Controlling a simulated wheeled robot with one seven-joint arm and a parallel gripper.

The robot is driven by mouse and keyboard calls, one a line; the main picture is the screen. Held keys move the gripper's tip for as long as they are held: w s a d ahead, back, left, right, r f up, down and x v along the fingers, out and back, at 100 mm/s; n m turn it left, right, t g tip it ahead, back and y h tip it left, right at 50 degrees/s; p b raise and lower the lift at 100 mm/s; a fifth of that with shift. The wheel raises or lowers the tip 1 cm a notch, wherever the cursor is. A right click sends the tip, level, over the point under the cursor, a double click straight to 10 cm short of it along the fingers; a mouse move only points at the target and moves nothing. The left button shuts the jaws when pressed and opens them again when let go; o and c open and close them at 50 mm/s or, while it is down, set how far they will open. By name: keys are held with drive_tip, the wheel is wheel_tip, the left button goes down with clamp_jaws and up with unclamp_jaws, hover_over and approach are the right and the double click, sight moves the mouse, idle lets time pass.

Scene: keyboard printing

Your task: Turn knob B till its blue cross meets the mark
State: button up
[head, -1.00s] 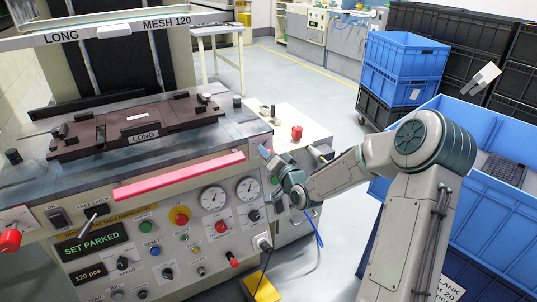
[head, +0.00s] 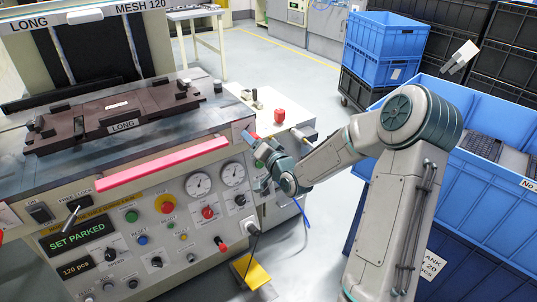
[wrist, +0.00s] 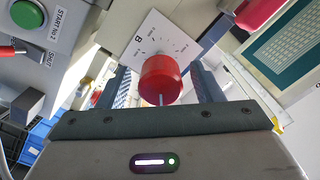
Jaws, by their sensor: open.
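Knob B (wrist: 160,78) is a red round knob in the wrist view, in front of a white plate (wrist: 148,36) lettered B with small marks around it. My gripper (wrist: 160,73) is open, with one finger on each side of the knob. I cannot tell whether either finger touches it. No blue cross can be made out on the knob, and its far face is hidden. In the head view my gripper (head: 262,150) is at the right corner of the machine, and knob B cannot be clearly told there.
The printing machine's front panel (head: 150,215) with gauges and buttons is left of my gripper. A pink bar (head: 165,163) runs along its edge. A white side table (head: 290,120) with a red knob (head: 279,115) stands behind. Blue crates (head: 480,110) are at the right.

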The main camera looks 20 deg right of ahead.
drive_tip(key=p+v, duration=0.1)
drive_tip(key=v, duration=1)
drive_tip(key=shift+s, duration=0.35)
drive_tip(key=s+a+r+n+g+h+p, duration=0.2)
drive_tip(key=s+r+g+p, duration=0.5)
drive_tip(key=s+r, duration=0.4)
drive_tip(key=s+a+r+n+g+h+p, duration=0.2)
drive_tip(key=s+r+n+g+h+p, duration=0.1)
drive_tip(key=s+r+g+p, duration=0.4)
drive_tip(key=s+r+p, duration=0.2)
drive_tip(key=s+r, duration=0.2)
drive_tip(key=s, duration=0.2)
drive_tip(key=shift+s+n+h+p, duration=0.3)
drive_tip(key=shift+n+p, duration=0.1)
